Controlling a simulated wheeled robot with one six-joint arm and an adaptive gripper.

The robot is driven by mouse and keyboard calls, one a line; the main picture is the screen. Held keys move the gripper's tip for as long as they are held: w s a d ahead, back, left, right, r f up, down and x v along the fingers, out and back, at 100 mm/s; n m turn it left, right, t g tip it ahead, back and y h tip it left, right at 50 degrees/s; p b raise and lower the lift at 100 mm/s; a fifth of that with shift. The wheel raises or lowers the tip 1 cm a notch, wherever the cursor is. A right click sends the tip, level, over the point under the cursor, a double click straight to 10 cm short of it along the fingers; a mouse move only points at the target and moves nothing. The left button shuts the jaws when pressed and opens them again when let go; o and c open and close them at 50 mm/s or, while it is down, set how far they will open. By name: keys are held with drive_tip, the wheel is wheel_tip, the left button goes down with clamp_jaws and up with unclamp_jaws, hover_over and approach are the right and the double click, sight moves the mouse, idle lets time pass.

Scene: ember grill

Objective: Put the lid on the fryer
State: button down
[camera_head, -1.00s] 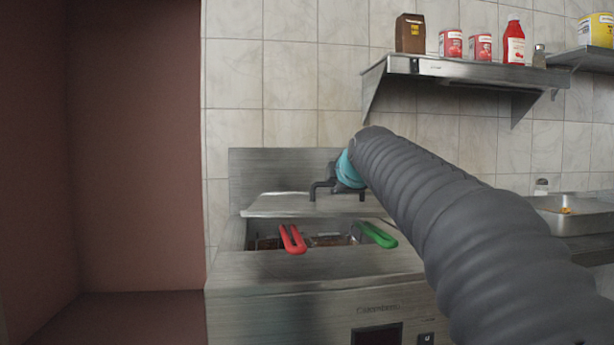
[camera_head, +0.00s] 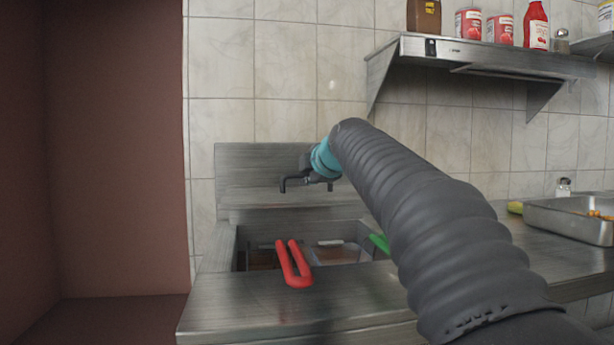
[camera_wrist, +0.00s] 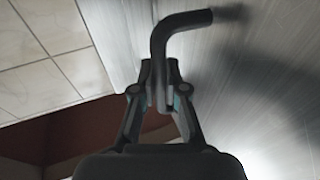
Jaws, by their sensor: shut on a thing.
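My gripper (camera_wrist: 160,78) is shut on a dark bent bar, the lid handle (camera_wrist: 183,21), in the wrist view. The handle stands against a broad brushed-metal surface, apparently the lid (camera_wrist: 250,90). In the head view the handle (camera_head: 291,182) shows over the back of the fryer (camera_head: 300,300), at the end of my arm. The lid there is hard to tell from the fryer's metal back panel. The fryer's well is open to view in front, with a red basket handle (camera_head: 293,268) and a green one (camera_head: 379,243), partly hidden by my arm.
A wall shelf (camera_head: 480,50) with cans and bottles hangs at upper right. A steel counter (camera_head: 530,250) to the right holds a metal food tray (camera_head: 570,222) and a small shaker (camera_head: 563,187). A dark reddish wall (camera_head: 115,150) stands at left.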

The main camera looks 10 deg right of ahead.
drive_tip(key=shift+d+f+b, duration=0.15)
drive_tip(key=shift+f+b, duration=0.4)
drive_tip(key=shift+f, duration=0.15)
drive_tip(key=shift+d+f+b, duration=0.15)
drive_tip(key=shift+f+b, duration=0.35)
drive_tip(key=shift+f, duration=0.15)
wheel_tip(320, 180, down, 6)
drive_tip(key=b, duration=0.6)
drive_tip(key=shift+f, duration=0.15)
drive_tip(key=shift+f+b, duration=0.45)
drive_tip(key=c, duration=1.3)
unclamp_jaws()
drive_tip(key=shift+o, duration=0.8)
